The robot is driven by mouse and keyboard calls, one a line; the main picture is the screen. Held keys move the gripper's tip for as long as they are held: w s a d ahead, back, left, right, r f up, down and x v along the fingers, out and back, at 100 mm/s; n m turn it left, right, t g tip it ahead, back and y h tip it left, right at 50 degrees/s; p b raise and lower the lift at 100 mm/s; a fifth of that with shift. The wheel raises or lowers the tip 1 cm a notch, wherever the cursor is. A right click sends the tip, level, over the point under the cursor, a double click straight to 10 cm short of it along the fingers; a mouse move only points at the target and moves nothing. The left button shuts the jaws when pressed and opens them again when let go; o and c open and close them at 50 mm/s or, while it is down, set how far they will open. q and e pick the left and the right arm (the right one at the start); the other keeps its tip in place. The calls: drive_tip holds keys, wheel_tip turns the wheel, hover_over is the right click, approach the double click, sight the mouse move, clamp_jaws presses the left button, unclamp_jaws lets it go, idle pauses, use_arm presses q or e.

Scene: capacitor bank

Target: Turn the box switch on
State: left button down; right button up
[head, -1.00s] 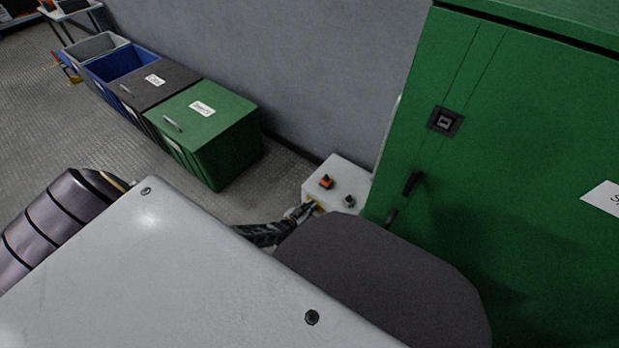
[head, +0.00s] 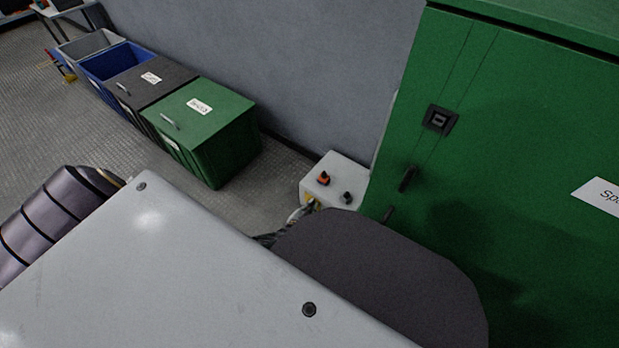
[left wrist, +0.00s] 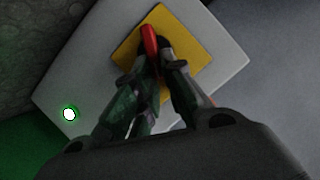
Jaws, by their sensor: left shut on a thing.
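The box switch is on a small white box (head: 340,172) standing on the floor between the wall and the green cabinet. In the left wrist view the white box (left wrist: 225,62) fills the middle, with a yellow plate (left wrist: 190,28) and a red switch handle (left wrist: 149,40) on it. My left gripper (left wrist: 155,48) has both fingers closed around the red handle, over the yellow plate. In the head view most of this gripper is hidden behind my own body; only a bit shows by the yellow plate (head: 309,201). My right gripper is in neither view.
The box top has an orange-red knob (head: 324,178) and a black knob (head: 347,197). The green cabinet (head: 500,150) stands close on the right. A lidded green bin (head: 215,135) stands left along the wall, with open floor between. A bright green-edged spot (left wrist: 69,114) glows on the box.

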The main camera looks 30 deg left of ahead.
use_arm(q)
drive_tip(key=shift+s+d+f+m, duration=0.1)
drive_tip(key=shift+d+f+m, duration=0.05)
drive_tip(key=shift+m, duration=0.15)
idle(0.5)
drive_tip(key=c, duration=1.5)
unclamp_jaws()
drive_tip(key=shift+s+d, duration=0.1)
drive_tip(key=shift+s, duration=0.05)
drive_tip(key=v, duration=0.7)
